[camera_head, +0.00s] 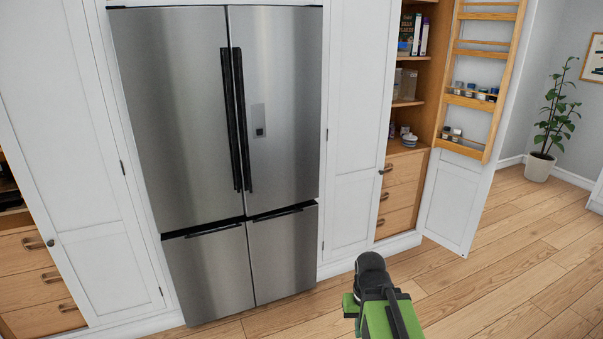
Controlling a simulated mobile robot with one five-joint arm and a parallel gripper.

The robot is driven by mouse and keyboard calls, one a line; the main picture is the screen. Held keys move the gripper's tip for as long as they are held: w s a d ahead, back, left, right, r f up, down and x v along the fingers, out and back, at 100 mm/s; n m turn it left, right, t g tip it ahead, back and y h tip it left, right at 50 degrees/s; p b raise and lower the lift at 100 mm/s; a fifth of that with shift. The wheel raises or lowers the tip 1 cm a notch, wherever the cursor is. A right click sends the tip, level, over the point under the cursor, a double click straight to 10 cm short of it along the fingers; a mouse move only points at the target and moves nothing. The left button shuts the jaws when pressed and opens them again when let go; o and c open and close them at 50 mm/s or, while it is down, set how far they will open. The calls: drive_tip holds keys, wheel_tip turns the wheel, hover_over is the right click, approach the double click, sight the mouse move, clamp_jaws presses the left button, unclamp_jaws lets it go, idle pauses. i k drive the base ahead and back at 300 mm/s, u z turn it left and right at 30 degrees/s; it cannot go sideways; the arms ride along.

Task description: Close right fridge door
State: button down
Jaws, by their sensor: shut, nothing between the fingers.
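The fridge is stainless steel with two upper doors and two lower fronts. Its right door (285,120) carries a small dispenser panel and a long black vertical handle (243,120). It looks flush with the left door (170,110), with only a thin seam between them; a very slight gap cannot be ruled out. The lower fronts (285,255) also look shut. My green and black arm reaches in from the bottom edge, right of the fridge and apart from it. No gripper fingers can be made out.
White cabinet panels (350,130) flank the fridge. At right a pantry door with wooden racks (475,75) stands open beside shelves and drawers (400,190). A potted plant (540,165) stands at far right. The wooden floor (500,270) is clear.

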sight(276, 52)
drive_tip(key=z, duration=0.05)
drive_tip(key=k, duration=0.1)
drive_tip(key=u, duration=1.2)
drive_tip(key=i, duration=1.65)
drive_tip(key=u, duration=0.85)
